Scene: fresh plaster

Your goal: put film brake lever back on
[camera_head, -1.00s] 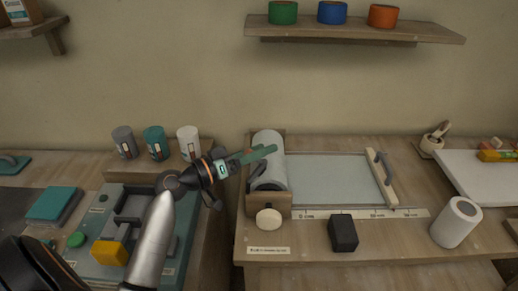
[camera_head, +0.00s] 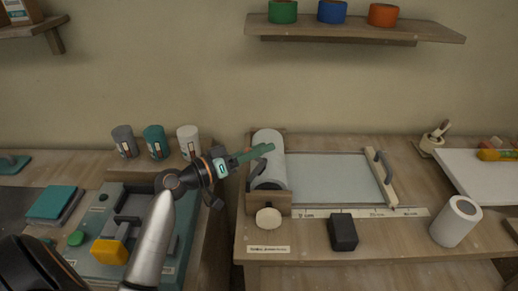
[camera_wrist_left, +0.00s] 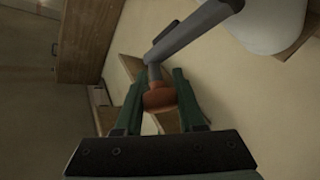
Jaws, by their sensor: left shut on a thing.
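The film roll (camera_head: 268,146) is a pale cylinder in a wooden holder at the left end of the bench in the head view. The brake lever (camera_wrist_left: 182,38) shows in the left wrist view as a grey bent bar with an orange-brown knob (camera_wrist_left: 160,97). My left gripper (camera_head: 262,153) is at the roll's left side, its green fingers pointing right. In the wrist view its fingers are shut around the knob, and the bar runs up and right toward the pale roll. Whether the lever is seated on its mount cannot be told. My right gripper is not in view.
A round cream knob (camera_head: 268,218) sits at the holder's front. A black block (camera_head: 342,232) and a white roll (camera_head: 455,222) stand on the bench to the right. A grey sheet (camera_head: 328,178) lies beside the holder. Three cans stand behind my left arm.

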